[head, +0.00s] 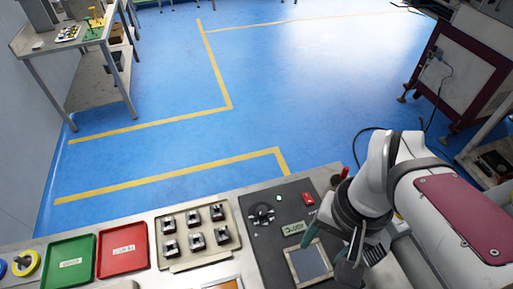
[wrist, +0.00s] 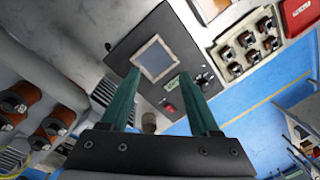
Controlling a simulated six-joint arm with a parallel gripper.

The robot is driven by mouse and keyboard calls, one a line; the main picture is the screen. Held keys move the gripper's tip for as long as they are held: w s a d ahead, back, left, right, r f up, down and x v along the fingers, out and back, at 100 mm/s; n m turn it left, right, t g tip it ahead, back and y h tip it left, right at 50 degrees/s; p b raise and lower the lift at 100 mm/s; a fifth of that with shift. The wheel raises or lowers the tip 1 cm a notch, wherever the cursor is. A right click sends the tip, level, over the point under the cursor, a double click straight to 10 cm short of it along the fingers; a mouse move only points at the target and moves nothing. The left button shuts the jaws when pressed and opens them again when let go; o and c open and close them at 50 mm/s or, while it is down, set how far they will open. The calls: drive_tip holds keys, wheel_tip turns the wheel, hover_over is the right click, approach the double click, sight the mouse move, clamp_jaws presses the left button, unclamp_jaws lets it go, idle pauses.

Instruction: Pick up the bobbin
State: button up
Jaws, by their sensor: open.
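Several small bobbin-like pieces (head: 194,219) with dark and light parts stand in two rows on a beige tray (head: 205,258) in the head view. In the wrist view these pieces (wrist: 247,39) show copper-brown sides. Larger copper-brown cylinders (wrist: 22,93) lie at the left of the wrist view. I cannot tell which piece is the task's bobbin. My gripper (head: 330,248) is at the dark machine panel, right of the tray. Its two teal fingers (wrist: 163,78) are apart, with nothing between them. The gripper is clear of the tray pieces.
The dark panel (head: 268,238) carries a screen (head: 308,262), a knob (head: 262,213) and a red switch (head: 308,198). A red tray (head: 122,262) and a green tray (head: 70,280) lie left of the beige tray. Yellow-lined blue floor (head: 180,130) lies beyond the bench.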

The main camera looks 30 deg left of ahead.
drive_tip(key=w+a+f+n, duration=0.1)
drive_tip(key=w+a+n, duration=0.25)
drive_tip(key=a, duration=0.45)
drive_tip(key=n+h, duration=0.1)
drive_tip(key=n, duration=0.5)
hover_over(223, 235)
wheel_tip(223, 235, down, 5)
drive_tip(key=shift+t, duration=0.3)
wheel_tip(223, 235, down, 16)
drive_tip(key=shift+r, duration=0.1)
clamp_jaws()
